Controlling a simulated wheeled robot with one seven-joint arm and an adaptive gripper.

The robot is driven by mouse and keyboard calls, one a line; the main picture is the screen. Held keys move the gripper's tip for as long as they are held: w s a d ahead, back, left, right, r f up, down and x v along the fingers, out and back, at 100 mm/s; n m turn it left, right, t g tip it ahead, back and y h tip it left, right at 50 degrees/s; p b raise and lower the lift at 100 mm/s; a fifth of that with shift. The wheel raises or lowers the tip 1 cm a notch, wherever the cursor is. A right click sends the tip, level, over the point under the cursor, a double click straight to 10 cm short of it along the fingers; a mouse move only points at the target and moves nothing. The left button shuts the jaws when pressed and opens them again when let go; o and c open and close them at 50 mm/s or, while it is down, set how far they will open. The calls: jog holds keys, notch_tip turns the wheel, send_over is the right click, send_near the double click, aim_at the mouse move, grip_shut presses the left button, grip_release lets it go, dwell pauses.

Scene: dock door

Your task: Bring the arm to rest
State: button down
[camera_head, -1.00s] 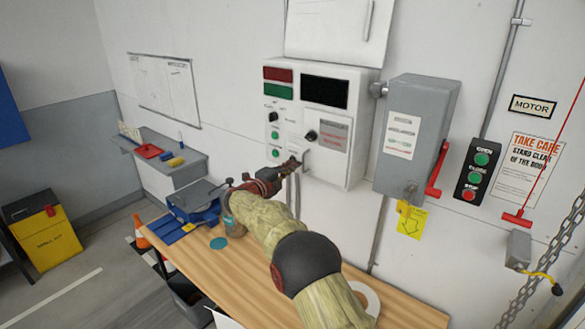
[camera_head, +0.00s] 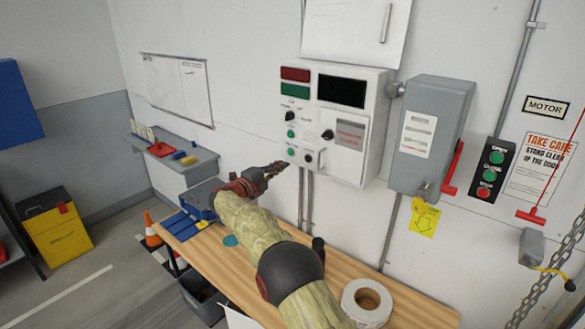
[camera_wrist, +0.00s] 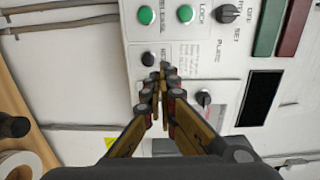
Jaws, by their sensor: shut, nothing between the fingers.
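My gripper (camera_head: 280,167) is shut and empty at the end of my arm, in front of the lower left edge of the white control panel (camera_head: 371,140). In the wrist view my gripper (camera_wrist: 164,72) shows its fingertips together over the panel's lower part, beside a black knob (camera_wrist: 148,59) and near two green buttons (camera_wrist: 146,15). I cannot tell the exact gap to the panel. My arm reaches over the wooden bench from the bottom of the head view.
A grey switch box (camera_head: 437,130) with a red lever (camera_head: 453,168) is right of the panel. A tape roll (camera_head: 367,302) and a blue case (camera_head: 201,199) are on the wooden bench (camera_head: 405,299). An orange cone (camera_head: 152,232) stands on the floor. A chain (camera_head: 563,255) hangs at right.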

jog(key=w+a+f+n+t+y, duration=0.1)
jog(key=w+a+f+n+y, duration=0.1)
jog(key=a+f+n+y, duration=0.45)
jog(key=w+a+f+n+t+y, duration=0.1)
jog(key=w+a+f+n+y, duration=0.2)
jog(key=a, duration=0.6)
jog(key=s+a+f+n+g+y, duration=0.1)
jog(key=s+a+n+g+y, duration=0.15)
jog(key=s+n, duration=0.3)
jog(key=s+a+f+n+g+y, duration=0.2)
jog(key=s+n+y, duration=0.25)
jog(key=s, duration=0.25)
jog(key=s+d+r+n+g+h+b, duration=0.1)
jog(key=s+d+r+n, duration=0.1)
jog(key=s+d, duration=1.1)
jog(key=s+d+r+n+g+h+b, duration=0.1)
jog(key=s+d+n+g+h+b, duration=0.1)
jog(key=s+d, duration=1.1)
jog(key=s+d+r+n+g+h+b, duration=0.2)
jog(key=s+d, duration=1.1)
jog(key=s, duration=1.7)
jog(key=shift+d+r, duration=0.25)
jog(key=shift+r, duration=0.05)
jog(key=c, duration=2.6)
grip_release()
jog(key=shift+g, duration=0.25)
